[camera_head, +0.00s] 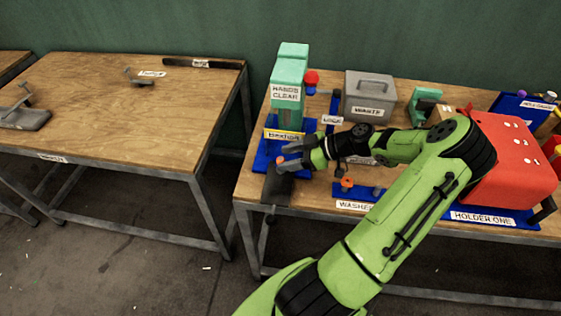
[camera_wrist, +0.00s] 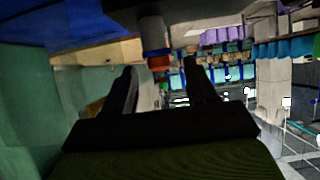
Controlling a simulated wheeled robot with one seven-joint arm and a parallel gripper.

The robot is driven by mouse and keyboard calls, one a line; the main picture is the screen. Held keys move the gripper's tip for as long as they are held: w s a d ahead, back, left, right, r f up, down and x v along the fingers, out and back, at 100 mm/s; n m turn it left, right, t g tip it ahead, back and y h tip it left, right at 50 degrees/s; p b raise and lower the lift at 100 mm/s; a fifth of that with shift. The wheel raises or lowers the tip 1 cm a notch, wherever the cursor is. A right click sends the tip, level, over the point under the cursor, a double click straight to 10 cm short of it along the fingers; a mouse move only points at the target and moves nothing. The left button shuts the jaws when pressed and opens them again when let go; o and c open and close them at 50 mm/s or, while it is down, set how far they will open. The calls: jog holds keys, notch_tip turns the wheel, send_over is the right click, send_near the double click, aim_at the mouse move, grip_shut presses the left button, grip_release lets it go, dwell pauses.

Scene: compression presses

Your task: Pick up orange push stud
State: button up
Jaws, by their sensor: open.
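The orange push stud (camera_head: 280,159) shows as a small orange spot at the front of the teal press (camera_head: 288,85), close to my fingertips. In the wrist view an orange-red cap (camera_wrist: 160,62) on a grey shaft appears between and just beyond my two dark fingers. My gripper (camera_head: 286,158) reaches left across the table to the press front. In the wrist view my gripper (camera_wrist: 165,72) is open, with a gap between the fingers. I cannot tell whether either finger touches the stud. Another orange piece (camera_head: 347,183) sits on the blue washer holder (camera_head: 376,194).
A dark block (camera_head: 277,186) stands right below my gripper at the table edge. A red ball knob (camera_head: 311,78) is at the press's right. A grey waste box (camera_head: 369,95) and a large red box (camera_head: 512,160) stand further right. The left table (camera_head: 120,110) is mostly bare.

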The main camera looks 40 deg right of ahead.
jog(key=shift+w+a+f, duration=0.15)
jog(key=shift+w+f, duration=0.05)
jog(key=shift+c, duration=0.2)
jog(key=shift+s, duration=0.1)
grip_shut()
